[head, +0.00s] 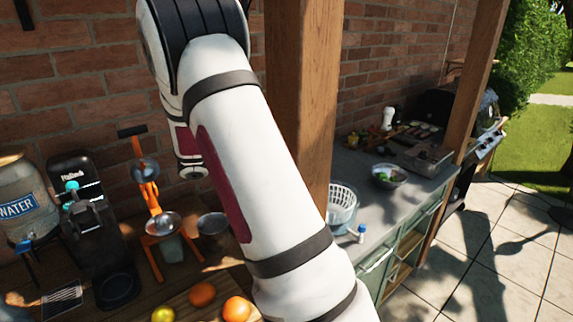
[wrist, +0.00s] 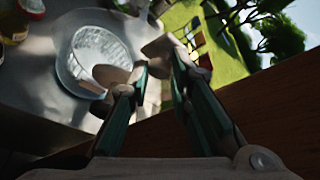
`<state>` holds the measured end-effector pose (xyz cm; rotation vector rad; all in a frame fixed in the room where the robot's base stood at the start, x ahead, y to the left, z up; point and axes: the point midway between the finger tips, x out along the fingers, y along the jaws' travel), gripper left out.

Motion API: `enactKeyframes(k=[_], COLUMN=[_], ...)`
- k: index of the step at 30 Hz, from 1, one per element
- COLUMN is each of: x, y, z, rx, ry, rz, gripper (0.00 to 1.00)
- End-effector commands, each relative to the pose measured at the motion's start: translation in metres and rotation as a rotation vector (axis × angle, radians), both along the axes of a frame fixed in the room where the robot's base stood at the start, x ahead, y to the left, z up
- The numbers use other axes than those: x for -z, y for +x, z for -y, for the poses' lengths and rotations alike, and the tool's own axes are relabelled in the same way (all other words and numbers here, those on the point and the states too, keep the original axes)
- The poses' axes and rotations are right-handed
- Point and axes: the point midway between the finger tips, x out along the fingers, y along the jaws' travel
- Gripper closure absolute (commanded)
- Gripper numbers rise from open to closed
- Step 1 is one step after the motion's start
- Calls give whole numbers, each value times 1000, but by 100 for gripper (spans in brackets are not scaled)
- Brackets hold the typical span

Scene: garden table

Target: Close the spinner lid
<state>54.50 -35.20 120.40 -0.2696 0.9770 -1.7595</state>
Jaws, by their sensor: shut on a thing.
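In the wrist view, a round, clear-looking bowl with a grey rim (wrist: 66,80), which looks like the spinner, lies to the left of my fingers. My gripper (wrist: 140,65) is close beside its right side in the picture. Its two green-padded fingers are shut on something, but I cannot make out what. A pale, blurred shape shows behind and between the fingers. I cannot clearly tell the lid apart. My gripper is hidden in the head view.
A wooden post (head: 303,90) stands close behind my arm. A small blue-capped bottle (head: 361,233) stands beside the spinner, and a bowl of greens (head: 387,175) is farther right. Oranges (head: 203,294), a coffee machine (head: 95,235) and a water dispenser (head: 22,205) stand at the left.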

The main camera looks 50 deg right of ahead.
Motion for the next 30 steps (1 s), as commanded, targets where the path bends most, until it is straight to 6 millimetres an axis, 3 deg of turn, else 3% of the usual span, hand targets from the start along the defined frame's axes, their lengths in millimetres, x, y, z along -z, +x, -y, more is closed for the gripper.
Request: enactKeyframes(k=[5,18,30], x=[-3,-22,-22], y=[-2,-16,-16], z=[5,68,76], rx=[3,7,1], ry=[24,345,387], rz=[7,73,78], gripper=[100,100,100])
